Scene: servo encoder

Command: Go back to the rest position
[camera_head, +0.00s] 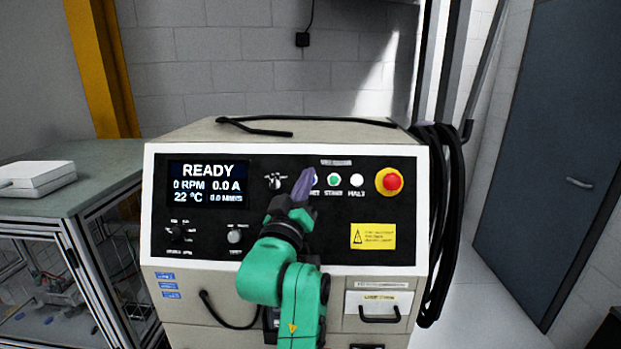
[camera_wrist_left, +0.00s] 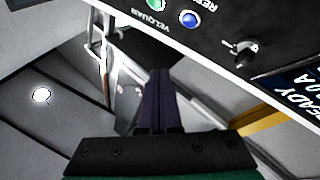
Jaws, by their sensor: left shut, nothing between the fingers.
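My left gripper (camera_head: 303,185) is at the front of the control panel (camera_head: 330,235) in the head view, on a green arm that rises from below. Its purple fingers are shut with nothing between them, and they cover part of the button row. In the left wrist view the fingers (camera_wrist_left: 158,100) point up together, with the panel (camera_wrist_left: 215,40) tilted above them. A blue button (camera_wrist_left: 190,19) shows there, apart from the fingertips in the picture. The display (camera_head: 208,184) reads READY, 0 RPM and 0.0 A. My right gripper is not in view.
A red stop button (camera_head: 389,181) is at the panel's right. Black cables (camera_head: 440,225) hang down the cabinet's right side. A workbench (camera_head: 75,195) with a white box (camera_head: 37,178) stands at the left. A dark door (camera_head: 550,150) is at the right, with clear floor before it.

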